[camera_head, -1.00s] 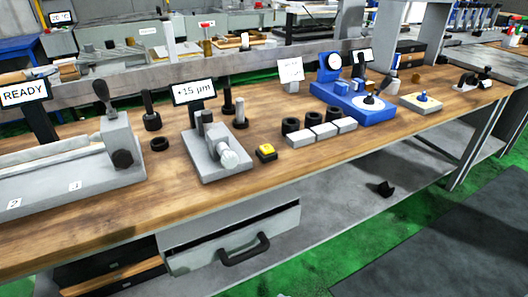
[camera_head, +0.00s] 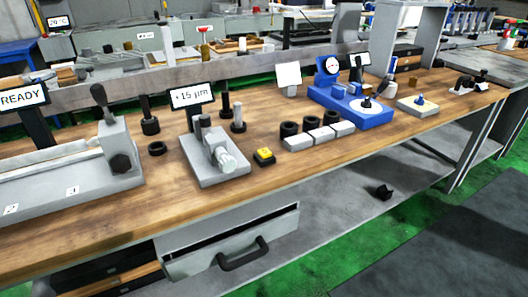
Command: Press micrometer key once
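A small yellow key on a black base (camera_head: 264,156) sits on the wooden bench, just right of the grey micrometer fixture (camera_head: 208,158). The fixture has a pale round knob facing the front right. A display (camera_head: 193,96) behind the fixture reads "+15 µm". Neither of my grippers shows in the head view.
A grey machine with a lever (camera_head: 100,160) and a "READY" display (camera_head: 22,96) stands at the left. Grey blocks (camera_head: 321,133) and black rings lie right of the key, with a blue gauge stand (camera_head: 350,103) beyond. A drawer (camera_head: 235,250) stands partly open below. The bench front before the key is clear.

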